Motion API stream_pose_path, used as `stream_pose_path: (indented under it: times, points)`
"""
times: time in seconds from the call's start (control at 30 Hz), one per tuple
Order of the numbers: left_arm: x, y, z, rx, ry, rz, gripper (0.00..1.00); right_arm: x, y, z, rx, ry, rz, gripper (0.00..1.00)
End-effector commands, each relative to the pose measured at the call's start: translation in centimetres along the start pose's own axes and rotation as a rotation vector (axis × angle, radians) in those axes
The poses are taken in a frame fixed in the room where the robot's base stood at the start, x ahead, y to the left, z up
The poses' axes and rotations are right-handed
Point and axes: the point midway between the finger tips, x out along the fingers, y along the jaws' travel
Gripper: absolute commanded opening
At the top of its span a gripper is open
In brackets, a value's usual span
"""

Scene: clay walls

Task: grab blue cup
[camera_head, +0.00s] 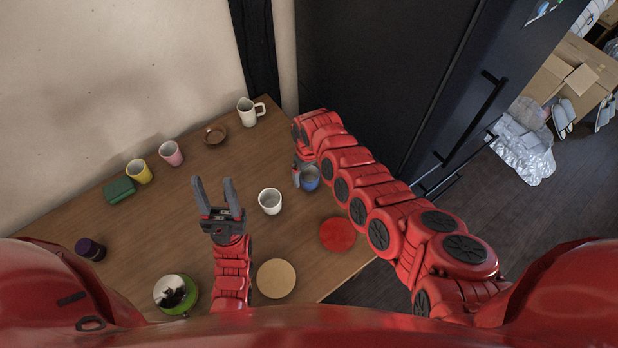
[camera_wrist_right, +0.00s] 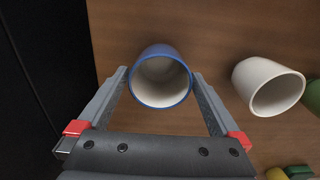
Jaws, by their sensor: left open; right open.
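The blue cup (camera_head: 310,179) stands upright on the wooden table near its right edge, beside my right gripper (camera_head: 297,176). In the right wrist view the blue cup (camera_wrist_right: 160,80) has a blue rim and a pale inside. There my right gripper (camera_wrist_right: 160,82) is open, with one finger on each side of the cup. I cannot tell if the fingers touch it. My left gripper (camera_head: 217,195) is open and empty above the table, left of the white cup (camera_head: 270,201).
The white cup also shows in the right wrist view (camera_wrist_right: 265,84), right of the blue cup. A red disc (camera_head: 338,235) and a tan disc (camera_head: 276,278) lie nearer me. A white pitcher (camera_head: 248,111), pink cup (camera_head: 171,153) and yellow cup (camera_head: 139,171) stand farther back. A dark cabinet (camera_head: 385,70) borders the table.

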Motion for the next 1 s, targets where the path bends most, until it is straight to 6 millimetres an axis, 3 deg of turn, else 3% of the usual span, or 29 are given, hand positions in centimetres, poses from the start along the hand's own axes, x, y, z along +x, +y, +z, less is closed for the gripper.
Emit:
stream_pose_path:
  times: [0.23, 0.57, 0.9, 1.0]
  points:
    - [-1.0, 0.1, 0.2, 0.000, 0.000, 0.000, 0.50, 3.1, 0.0, 0.4, -0.002, -0.006, 0.002, 1.00]
    - [-1.0, 0.1, 0.2, 0.000, 0.000, 0.000, 0.50, 3.4, 0.0, 0.3, 0.001, 0.000, 0.001, 1.00]
    - [-1.0, 0.1, 0.2, 0.000, 0.000, 0.000, 0.50, 3.4, 0.0, 0.3, 0.000, -0.001, 0.001, 0.39]
    - [-1.0, 0.1, 0.2, 0.000, 0.000, 0.000, 0.50, 3.4, 0.0, 0.3, 0.000, -0.001, 0.001, 0.25]
